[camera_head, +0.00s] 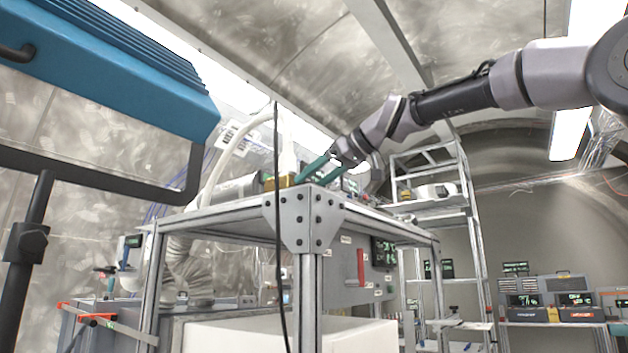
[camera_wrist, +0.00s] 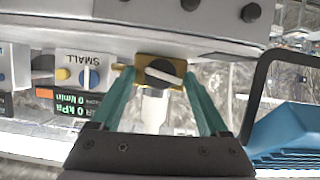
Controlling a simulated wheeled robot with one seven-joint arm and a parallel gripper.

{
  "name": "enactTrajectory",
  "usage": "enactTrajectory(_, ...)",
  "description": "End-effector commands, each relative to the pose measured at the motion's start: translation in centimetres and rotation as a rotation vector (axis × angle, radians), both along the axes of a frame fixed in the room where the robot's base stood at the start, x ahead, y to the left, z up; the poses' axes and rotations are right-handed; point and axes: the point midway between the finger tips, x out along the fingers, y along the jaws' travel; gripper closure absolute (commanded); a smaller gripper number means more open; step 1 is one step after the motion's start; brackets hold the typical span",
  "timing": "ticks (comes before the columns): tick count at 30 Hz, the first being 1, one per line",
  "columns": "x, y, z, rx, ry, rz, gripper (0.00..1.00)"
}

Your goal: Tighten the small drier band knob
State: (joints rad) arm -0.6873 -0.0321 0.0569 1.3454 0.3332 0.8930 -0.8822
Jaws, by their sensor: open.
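In the wrist view, a dark round knob with a pale bar across it (camera_wrist: 165,75) sits on a brass-coloured block (camera_wrist: 146,62). A white cylinder (camera_wrist: 154,108) shows just below it. My gripper (camera_wrist: 159,74) is open, its two green fingers spread to either side of the knob. I cannot tell whether either fingertip touches the block. A white panel marked SMALL (camera_wrist: 84,70) is to the left. In the head view, my gripper (camera_head: 314,172) is at the front corner of the frame's top, close to the brass block (camera_head: 279,183); the knob's face is hard to make out there.
A metal frame (camera_head: 306,215) with a corner plate stands under the work spot. A dark cable (camera_head: 277,240) hangs in front. A large blue box (camera_head: 110,75) on a black bracket fills the upper left. Shelving (camera_head: 432,200) stands behind.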

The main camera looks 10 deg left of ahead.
Motion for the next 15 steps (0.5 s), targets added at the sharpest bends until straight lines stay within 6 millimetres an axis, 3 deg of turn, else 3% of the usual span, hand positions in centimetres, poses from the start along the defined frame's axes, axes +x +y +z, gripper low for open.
enactTrajectory(9, 0.11, 0.28, -0.10, 0.000, 0.000, 0.000, 0.22)
enactTrajectory(11, 0.11, 0.27, -0.10, 0.000, 0.000, 0.000, 0.41)
enactTrajectory(15, 0.11, 0.26, -0.11, 0.000, 0.000, -0.001, 0.94)
